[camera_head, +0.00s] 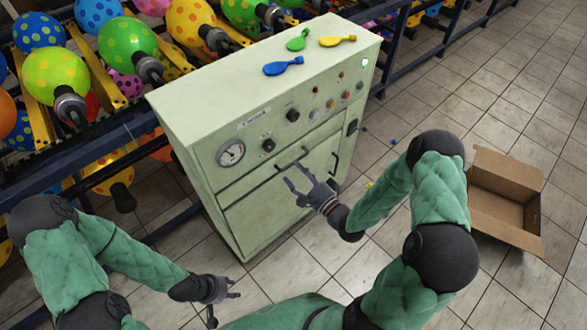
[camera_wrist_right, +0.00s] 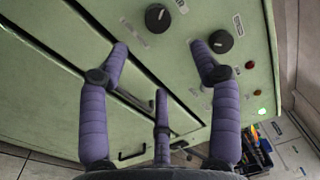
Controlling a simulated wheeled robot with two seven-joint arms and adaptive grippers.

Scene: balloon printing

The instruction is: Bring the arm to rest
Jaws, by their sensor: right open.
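My right gripper (camera_head: 298,186) is open and empty in front of the pale green control cabinet (camera_head: 222,110), near its front handles. In the right wrist view its fingers (camera_wrist_right: 158,48) are spread apart, with nothing between them and the cabinet's front panel (camera_wrist_right: 180,65) beyond. I cannot tell whether a fingertip touches the panel.
Blue (camera_head: 283,66), green (camera_head: 299,40) and yellow (camera_head: 337,41) deflated balloons lie on the cabinet top. Racks of inflated dotted balloons (camera_head: 128,42) stand behind and left. An open cardboard box (camera_head: 503,198) sits on the floor at right. Tiled floor (camera_head: 500,75) is clear at upper right.

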